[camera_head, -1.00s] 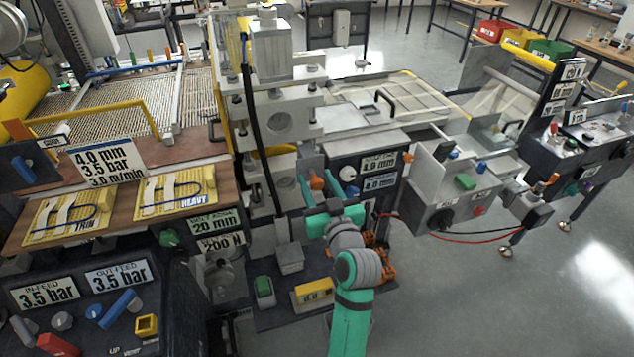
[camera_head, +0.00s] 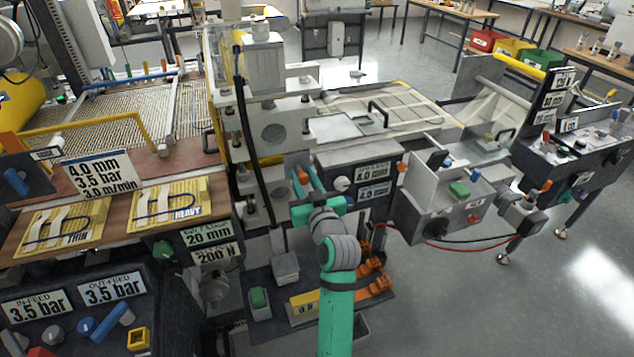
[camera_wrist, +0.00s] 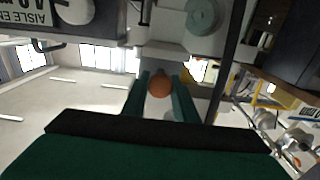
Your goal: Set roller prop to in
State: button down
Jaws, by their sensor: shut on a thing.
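The roller prop appears to be the part with the round orange knob (camera_head: 302,174), at the front of the grey roller stand. My gripper (camera_head: 308,176) is teal and reaches up to this knob from the front. In the wrist view the orange knob (camera_wrist: 160,86) sits between the two fingers of my gripper (camera_wrist: 160,90), which are shut on it. The shaft behind the knob is hidden, so I cannot tell how far in the prop sits.
A dark panel with a white knob (camera_head: 343,184) and label plates stands just right of my gripper. A tall grey roller stand (camera_head: 270,135) rises behind left.

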jog(key=shift+w, duration=0.15)
jog(key=c, duration=1.4)
grip_release()
jog(key=shift+a, duration=0.1)
jog(key=shift+c, duration=0.2)
jog(key=v, duration=1)
jog(key=shift+s+d, duration=0.2)
jog(key=shift+s, duration=0.15)
